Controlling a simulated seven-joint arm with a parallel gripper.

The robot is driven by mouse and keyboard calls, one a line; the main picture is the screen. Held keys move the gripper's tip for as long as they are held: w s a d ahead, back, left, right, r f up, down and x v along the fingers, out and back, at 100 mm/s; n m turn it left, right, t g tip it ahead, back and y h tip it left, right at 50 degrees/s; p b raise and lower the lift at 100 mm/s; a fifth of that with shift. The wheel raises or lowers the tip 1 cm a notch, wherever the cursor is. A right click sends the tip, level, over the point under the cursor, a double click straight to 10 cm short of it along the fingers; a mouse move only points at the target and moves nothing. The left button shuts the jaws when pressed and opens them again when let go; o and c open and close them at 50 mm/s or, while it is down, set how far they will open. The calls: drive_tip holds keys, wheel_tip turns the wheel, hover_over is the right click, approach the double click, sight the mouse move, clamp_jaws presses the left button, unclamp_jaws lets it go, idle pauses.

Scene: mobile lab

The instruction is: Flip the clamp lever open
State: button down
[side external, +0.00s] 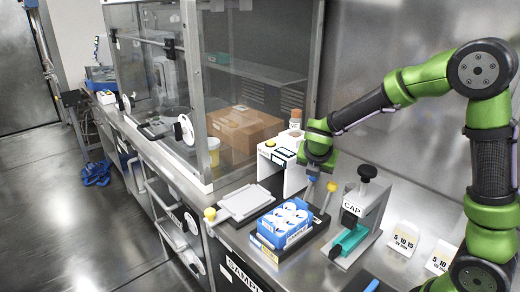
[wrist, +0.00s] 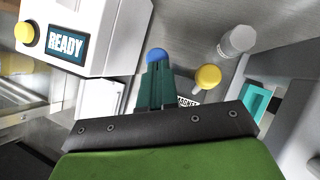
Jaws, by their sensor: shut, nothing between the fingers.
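A lever with a yellow ball knob (side external: 331,187) stands behind the blue sample rack (side external: 264,226). A yellow knob also shows in the wrist view (wrist: 208,77), right of my fingers. My gripper (side external: 312,178) points down beside the lever, on its left. Its dark green fingers are together and empty in the wrist view (wrist: 157,80). A round blue knob (wrist: 157,55) shows just beyond the fingertips; I cannot tell whether they touch it. Which of these knobs belongs to the clamp lever is unclear. The lever's base is partly hidden behind the rack and my gripper.
A CAP stand (side external: 352,211) with a black knob and a teal piece stands close on the right. A white READY box (wrist: 83,35) is close on the left. A grey tray (side external: 244,203) lies farther left. Label cards (side external: 405,239) stand on the right.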

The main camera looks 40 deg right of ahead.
drive_tip(key=shift+d, duration=0.1)
idle(0.5)
drive_tip(key=v, duration=1.3)
drive_tip(key=shift+s, duration=0.35)
drive_tip(key=shift+d, duration=0.1)
